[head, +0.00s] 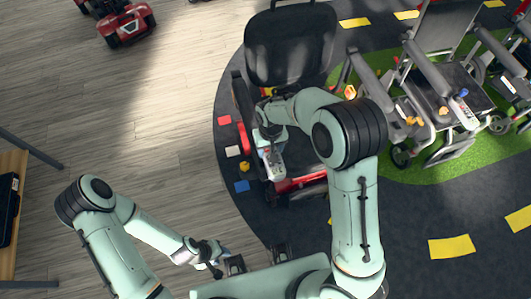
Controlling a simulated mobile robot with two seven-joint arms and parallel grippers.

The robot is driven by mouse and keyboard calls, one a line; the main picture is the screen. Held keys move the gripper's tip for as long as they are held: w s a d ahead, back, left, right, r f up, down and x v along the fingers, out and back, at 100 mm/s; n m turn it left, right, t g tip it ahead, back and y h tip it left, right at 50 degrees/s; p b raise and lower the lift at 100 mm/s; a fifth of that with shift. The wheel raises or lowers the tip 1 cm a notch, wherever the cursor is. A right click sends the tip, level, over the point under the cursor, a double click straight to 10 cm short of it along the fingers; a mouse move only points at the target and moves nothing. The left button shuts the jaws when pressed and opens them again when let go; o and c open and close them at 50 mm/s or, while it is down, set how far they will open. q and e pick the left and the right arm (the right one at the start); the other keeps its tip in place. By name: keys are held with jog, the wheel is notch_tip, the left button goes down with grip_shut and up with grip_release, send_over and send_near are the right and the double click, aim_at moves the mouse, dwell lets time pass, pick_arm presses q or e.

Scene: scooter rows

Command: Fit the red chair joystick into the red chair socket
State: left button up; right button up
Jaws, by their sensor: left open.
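The red chair (292,50) has a black seat back and a red base. A pale grey control panel (274,166) with small red marks shows at its left armrest. My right gripper (268,133) is over that armrest, right beside the panel. Its fingers are too small and covered to tell whether they hold anything. I cannot make out the red chair joystick or its socket apart from the panel. My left gripper (222,262) is open and empty, low in the view, left of and apart from the chair.
Grey wheelchairs (440,85) stand on a green strip at the right. Small coloured blocks, including a blue one (242,186), lie on the floor left of the chair. A wooden table (8,225) is at the left edge. A red scooter (127,22) stands top left. The wooden floor between is clear.

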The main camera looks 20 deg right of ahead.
jog(key=w+d+r, duration=0.2)
jog(key=d, duration=0.2)
pick_arm(q)
jog(key=shift+s+f+b, duration=0.3)
jog(key=shift+f+b, duration=0.2)
jog(key=shift+f, duration=0.1)
pick_arm(e)
jog(key=shift+s+a+f, duration=0.55)
jog(key=shift+a, duration=0.45)
jog(key=shift+s+a+f, duration=0.5)
jog(key=shift+s+a, duration=0.05)
jog(key=shift+a, duration=0.5)
jog(key=shift+s+a+f, duration=0.55)
jog(key=shift+a, duration=0.45)
pick_arm(q)
jog(key=shift+f, duration=0.1)
jog(key=shift+s+f, duration=0.1)
pick_arm(e)
jog(key=shift+f, duration=0.2)
pick_arm(q)
jog(key=shift+s+f+b, duration=0.35)
jog(key=shift+f+b, duration=0.55)
jog(key=shift+b, duration=0.05)
jog(key=shift+s+f+b, duration=0.35)
jog(key=shift+f+b, duration=0.5)
jog(key=shift+b, duration=0.05)
pick_arm(e)
jog(key=shift+f, duration=2.4)
